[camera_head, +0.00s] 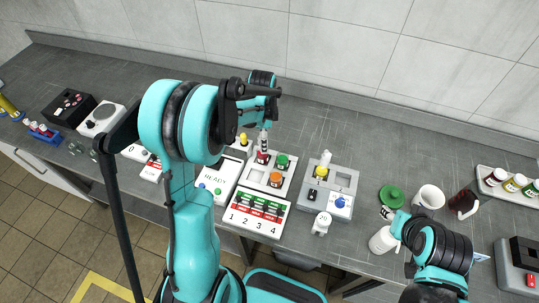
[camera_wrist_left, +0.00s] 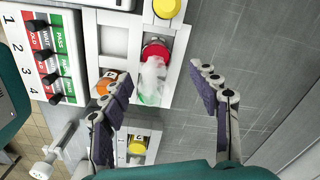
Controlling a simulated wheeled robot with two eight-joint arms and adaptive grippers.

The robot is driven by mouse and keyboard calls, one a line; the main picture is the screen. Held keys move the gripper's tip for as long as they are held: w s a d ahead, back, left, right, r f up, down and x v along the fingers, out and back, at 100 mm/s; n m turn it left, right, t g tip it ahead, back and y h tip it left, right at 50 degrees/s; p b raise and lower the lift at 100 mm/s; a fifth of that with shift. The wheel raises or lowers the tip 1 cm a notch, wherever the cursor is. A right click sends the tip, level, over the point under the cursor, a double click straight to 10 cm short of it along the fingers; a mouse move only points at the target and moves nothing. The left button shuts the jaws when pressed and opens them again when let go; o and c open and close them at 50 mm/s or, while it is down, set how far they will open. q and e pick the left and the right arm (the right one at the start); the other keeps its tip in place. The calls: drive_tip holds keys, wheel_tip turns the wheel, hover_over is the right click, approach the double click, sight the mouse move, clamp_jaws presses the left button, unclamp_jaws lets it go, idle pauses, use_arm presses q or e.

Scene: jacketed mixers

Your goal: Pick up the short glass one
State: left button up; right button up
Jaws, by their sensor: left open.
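A clear, glassy piece (camera_wrist_left: 152,82) with green showing through it lies in the left wrist view, next to a red-topped piece (camera_wrist_left: 155,50) in the white tray (camera_wrist_left: 180,62). My left gripper (camera_wrist_left: 163,98) is open and empty, its dark pads on either side of the glassy piece but apart from it. An orange-topped piece (camera_wrist_left: 107,80) is beside the near finger. In the head view my left arm reaches over the white tray (camera_head: 250,178), which holds green-topped (camera_head: 282,160) and orange-topped (camera_head: 276,179) pieces. The arm partly hides the tray's back.
A panel numbered 1 to 4 (camera_head: 252,212) lies in front. A white mug (camera_head: 429,198) and green-lidded item (camera_head: 391,195) are further right.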

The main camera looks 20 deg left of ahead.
sight(263, 156)
use_arm(q)
drive_tip(key=f, duration=0.2)
drive_tip(key=f+b, duration=0.1)
drive_tip(key=f, duration=0.3)
drive_tip(key=shift+s+a+b, duration=0.15)
drive_tip(key=shift+s+b, duration=0.15)
drive_tip(key=shift+s, duration=0.05)
drive_tip(key=shift+f, duration=0.5)
drive_tip(key=c, duration=1.3)
